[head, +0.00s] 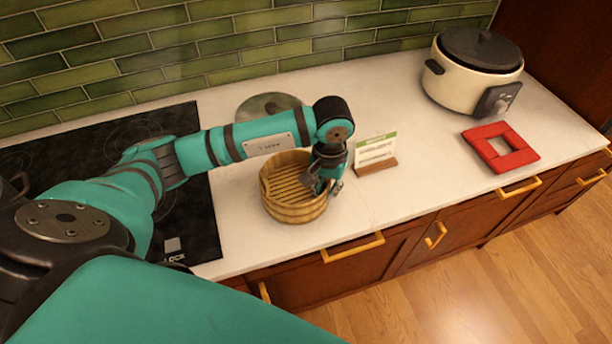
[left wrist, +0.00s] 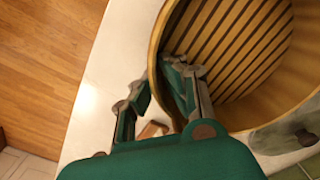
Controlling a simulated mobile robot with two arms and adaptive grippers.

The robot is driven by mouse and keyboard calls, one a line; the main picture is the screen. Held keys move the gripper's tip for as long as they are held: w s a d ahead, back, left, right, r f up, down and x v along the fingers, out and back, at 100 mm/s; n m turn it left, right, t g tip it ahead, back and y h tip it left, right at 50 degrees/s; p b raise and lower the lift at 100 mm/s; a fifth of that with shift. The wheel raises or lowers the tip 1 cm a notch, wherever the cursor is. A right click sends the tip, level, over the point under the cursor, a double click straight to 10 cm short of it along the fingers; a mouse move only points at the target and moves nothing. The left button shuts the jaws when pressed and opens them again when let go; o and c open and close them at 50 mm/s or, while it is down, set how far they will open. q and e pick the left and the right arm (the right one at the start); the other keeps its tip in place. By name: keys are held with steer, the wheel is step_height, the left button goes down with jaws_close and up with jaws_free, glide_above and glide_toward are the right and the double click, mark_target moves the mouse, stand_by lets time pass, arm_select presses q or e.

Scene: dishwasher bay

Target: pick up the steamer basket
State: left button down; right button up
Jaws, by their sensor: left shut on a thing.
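The steamer basket (head: 293,209) is a round wooden tub with a slatted floor, upright on or just above the white counter in the head view. I cannot tell whether its base touches the counter. My left gripper (head: 328,184) reaches down at its right rim and is shut on the wall. In the left wrist view the basket (left wrist: 245,62) fills the upper right, and my left gripper (left wrist: 160,88) has one finger inside the wall and one outside. The arm covers part of the far rim in the head view. My right gripper is not in view.
A round grey disc (head: 268,104) lies behind the basket. A card in a wooden stand (head: 376,165) is close to its right. A cooker (head: 470,80) and a red square frame (head: 500,147) are farther right. A black cooktop (head: 190,215) is left. The counter's front edge is near.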

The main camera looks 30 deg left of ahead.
mark_target(327, 185)
arm_select(q)
steer(key=shift+r+b, duration=0.45)
steer(key=shift+r, duration=0.05)
step_height(327, 185, up, 2)
steer(key=shift+w+b, duration=0.1)
steer(key=shift+b, duration=0.65)
steer(key=s+d+r+b, duration=0.2)
steer(key=s+d+b, duration=0.3)
steer(key=s+d, duration=0.55)
steer(key=w+a+f+m, duration=0.1)
steer(key=a, duration=0.8)
steer(key=shift+w+a+f+m, duration=0.15)
steer(key=shift+a+f+m, duration=0.15)
steer(key=shift+a+m, duration=0.1)
